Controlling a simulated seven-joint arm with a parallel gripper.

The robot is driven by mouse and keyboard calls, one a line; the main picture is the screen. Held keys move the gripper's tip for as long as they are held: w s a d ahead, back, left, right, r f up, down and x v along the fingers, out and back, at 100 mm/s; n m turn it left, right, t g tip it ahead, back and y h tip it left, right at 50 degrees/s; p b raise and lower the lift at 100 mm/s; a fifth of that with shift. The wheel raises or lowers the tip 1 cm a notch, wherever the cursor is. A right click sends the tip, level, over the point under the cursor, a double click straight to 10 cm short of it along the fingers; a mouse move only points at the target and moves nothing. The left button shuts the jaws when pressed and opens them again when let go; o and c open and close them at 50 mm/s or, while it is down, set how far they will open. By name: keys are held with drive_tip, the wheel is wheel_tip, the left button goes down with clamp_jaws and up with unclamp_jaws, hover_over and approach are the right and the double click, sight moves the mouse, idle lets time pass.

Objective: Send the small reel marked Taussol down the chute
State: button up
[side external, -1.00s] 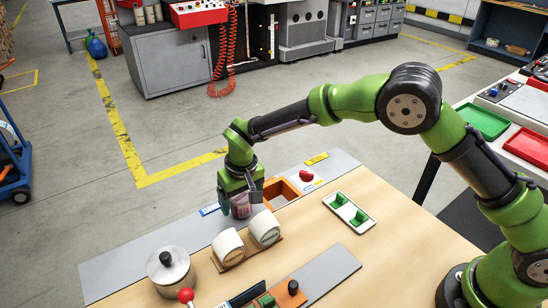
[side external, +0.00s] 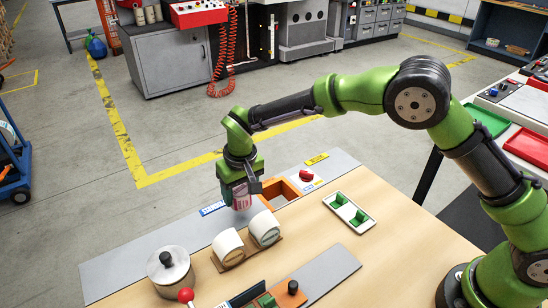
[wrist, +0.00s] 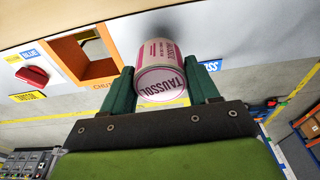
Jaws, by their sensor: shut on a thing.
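My gripper (side external: 240,202) is shut on the small Taussol reel (wrist: 162,70), a white reel with pink print. In the wrist view its end face reads TAUSSOL, between the two dark green fingers. In the side external view the reel (side external: 242,196) is partly hidden by the fingers and appears held above the grey strip. The orange-framed square chute (side external: 268,190) is just to the right of the gripper. In the wrist view the chute (wrist: 62,62) is left of the reel, with a gap between them, and its opening shows empty.
Two white reels (side external: 228,246) sit in a wooden holder in front of the gripper. A white tray with green pieces (side external: 349,212) lies to the right. A metal pot-like drum (side external: 170,270) stands at front left.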

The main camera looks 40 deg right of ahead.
drive_tip(key=shift+r, duration=1.8)
drive_tip(key=d+r, duration=0.1)
drive_tip(key=d, duration=1)
drive_tip(key=shift+s+f, duration=0.2)
drive_tip(key=shift+f, duration=2.35)
drive_tip(key=o, duration=0.8)
